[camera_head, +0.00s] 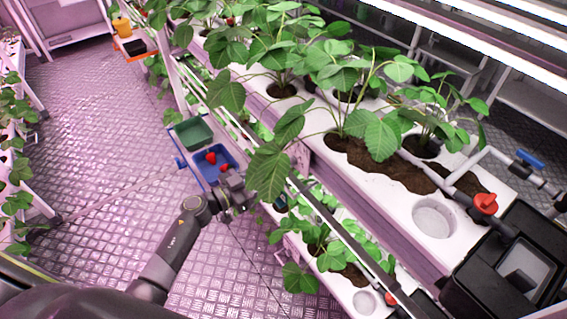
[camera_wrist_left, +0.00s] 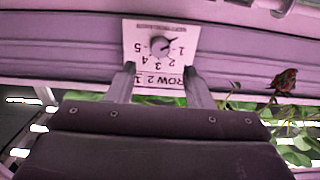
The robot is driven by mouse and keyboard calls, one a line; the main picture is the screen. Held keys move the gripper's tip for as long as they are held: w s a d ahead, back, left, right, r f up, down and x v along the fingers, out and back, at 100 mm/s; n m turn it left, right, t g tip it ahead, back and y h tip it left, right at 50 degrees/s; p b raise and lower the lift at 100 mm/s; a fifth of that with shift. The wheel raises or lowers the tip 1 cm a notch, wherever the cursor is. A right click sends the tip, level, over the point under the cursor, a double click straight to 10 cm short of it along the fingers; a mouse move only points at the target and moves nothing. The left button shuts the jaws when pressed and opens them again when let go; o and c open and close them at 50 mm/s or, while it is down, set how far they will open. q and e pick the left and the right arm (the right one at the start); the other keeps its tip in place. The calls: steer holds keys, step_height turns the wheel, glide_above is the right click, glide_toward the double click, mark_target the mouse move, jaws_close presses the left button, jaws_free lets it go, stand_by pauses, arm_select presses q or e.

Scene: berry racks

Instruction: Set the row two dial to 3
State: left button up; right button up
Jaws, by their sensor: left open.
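The row two dial (camera_wrist_left: 160,46) is a round grey knob on a white plate (camera_wrist_left: 132,36), upside down in the left wrist view. The plate reads ROW 2 and carries numbers 1 to 5 around the knob. The knob's dark pointer is toward the right and slightly up, near the 1. My left gripper (camera_wrist_left: 160,73) is open and empty, its two fingers reaching toward the plate's lower edge on either side of the label. In the head view my left gripper (camera_head: 248,192) is at the rack's side, and the dial is hidden. My right gripper is not in view.
The plate is on a pale rail (camera_wrist_left: 70,55). Strawberry leaves (camera_head: 268,172) hang close to my left gripper. A blue crate (camera_head: 231,153) with red berries and a green crate (camera_head: 194,132) stand just beyond it. The metal floor to the left is clear.

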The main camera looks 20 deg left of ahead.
mark_target(288, 163)
arm_select(q)
steer(key=x, duration=0.7)
steer(key=c, duration=1)
